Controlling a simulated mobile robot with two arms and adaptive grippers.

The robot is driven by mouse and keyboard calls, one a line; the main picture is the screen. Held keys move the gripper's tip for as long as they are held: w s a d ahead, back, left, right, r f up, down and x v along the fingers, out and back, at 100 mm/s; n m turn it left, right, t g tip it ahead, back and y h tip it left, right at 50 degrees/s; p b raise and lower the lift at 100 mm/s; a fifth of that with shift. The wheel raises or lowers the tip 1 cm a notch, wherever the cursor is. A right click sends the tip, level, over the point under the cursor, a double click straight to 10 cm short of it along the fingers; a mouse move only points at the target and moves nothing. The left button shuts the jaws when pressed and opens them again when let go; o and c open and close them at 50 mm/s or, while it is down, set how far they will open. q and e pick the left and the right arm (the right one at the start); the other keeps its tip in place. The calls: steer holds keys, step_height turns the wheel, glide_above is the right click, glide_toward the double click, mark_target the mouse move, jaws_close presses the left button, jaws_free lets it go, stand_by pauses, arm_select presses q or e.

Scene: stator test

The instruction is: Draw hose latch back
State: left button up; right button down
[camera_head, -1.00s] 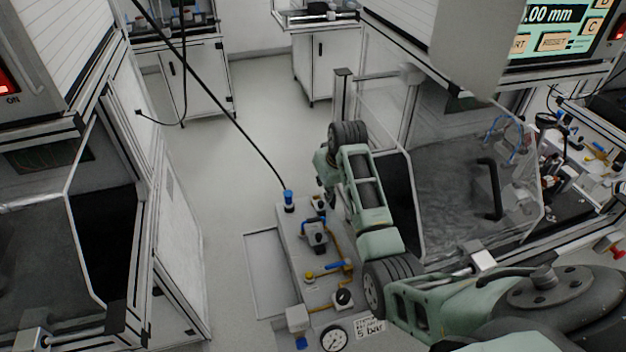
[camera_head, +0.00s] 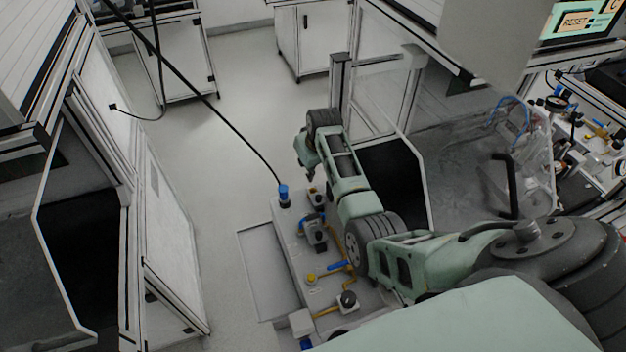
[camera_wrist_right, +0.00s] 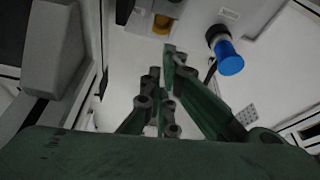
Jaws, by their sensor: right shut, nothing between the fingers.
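The hose connector, a blue sleeve with a black collar (camera_head: 283,192), stands at the far end of the grey panel (camera_head: 284,212). A black hose (camera_head: 225,120) runs from it up to the upper left. In the right wrist view the blue sleeve (camera_wrist_right: 229,60) is right of the fingers, with its black collar (camera_wrist_right: 216,35) against the panel. My right gripper (camera_head: 309,177) is shut and empty, slightly right of the connector and apart from it. Its green fingers (camera_wrist_right: 170,58) point toward the panel area in the wrist view. My left gripper is out of view.
The panel also carries black knobs, a blue-handled valve (camera_head: 337,266) and yellow pipes near my right arm. A clear-walled machine enclosure (camera_head: 455,175) stands on the right, another cabinet (camera_head: 165,225) on the left. Open floor (camera_head: 245,110) lies beyond the panel.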

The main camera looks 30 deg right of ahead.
steer(key=x, duration=0.4)
steer(key=shift+r, duration=0.1)
steer(key=s+p, duration=0.2)
steer(key=s, duration=0.1)
steer(key=shift+a+r, duration=0.1)
steer(key=shift+r, duration=0.2)
steer(key=shift+s+p, duration=0.4)
steer(key=shift+s, duration=0.1)
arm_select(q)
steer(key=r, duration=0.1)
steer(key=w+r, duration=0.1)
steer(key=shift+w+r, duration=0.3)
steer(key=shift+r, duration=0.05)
arm_select(e)
steer(key=shift+f, duration=0.2)
